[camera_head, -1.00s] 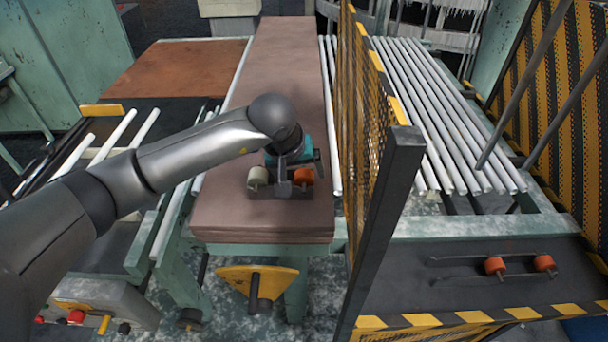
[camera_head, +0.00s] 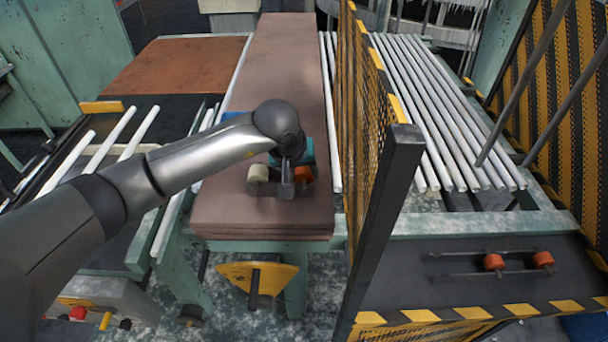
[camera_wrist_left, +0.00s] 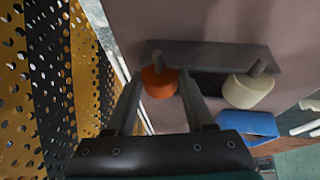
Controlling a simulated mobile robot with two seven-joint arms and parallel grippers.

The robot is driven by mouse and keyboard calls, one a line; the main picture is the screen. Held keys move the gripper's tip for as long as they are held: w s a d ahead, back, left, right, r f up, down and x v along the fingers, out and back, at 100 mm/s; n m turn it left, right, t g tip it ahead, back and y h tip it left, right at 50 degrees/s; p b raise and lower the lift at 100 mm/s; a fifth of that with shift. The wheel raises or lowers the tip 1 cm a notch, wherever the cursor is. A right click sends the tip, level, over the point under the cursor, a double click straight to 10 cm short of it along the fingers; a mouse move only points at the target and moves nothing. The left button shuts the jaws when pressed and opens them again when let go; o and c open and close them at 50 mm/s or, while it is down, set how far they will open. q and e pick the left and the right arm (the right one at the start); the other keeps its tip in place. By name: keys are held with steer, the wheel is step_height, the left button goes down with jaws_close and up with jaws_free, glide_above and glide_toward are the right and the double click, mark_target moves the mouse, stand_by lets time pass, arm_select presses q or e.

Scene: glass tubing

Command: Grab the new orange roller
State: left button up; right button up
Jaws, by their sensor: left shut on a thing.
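The orange roller (camera_head: 304,174) sits at the right end of a dark holder on the brown padded table. In the left wrist view the orange roller (camera_wrist_left: 159,84) is between the fingers of my left gripper (camera_wrist_left: 163,92), near their tips, on a dark plate with a peg. My left gripper (camera_head: 295,178) is shut on this roller; it partly hides it in the head view. A cream roller (camera_head: 258,173) stands at the holder's left end, and it also shows in the left wrist view (camera_wrist_left: 248,90). My right gripper is not in view.
A yellow-black mesh guard (camera_head: 365,130) rises right of the brown table (camera_head: 285,60). Beyond it lie several white glass tubes (camera_head: 440,115). Two orange rollers (camera_head: 493,262) (camera_head: 543,260) sit on the dark panel at right. A blue object (camera_wrist_left: 247,124) lies near the cream roller.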

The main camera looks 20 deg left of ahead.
arm_select(q)
jaws_close()
steer(key=shift+r, duration=0.2)
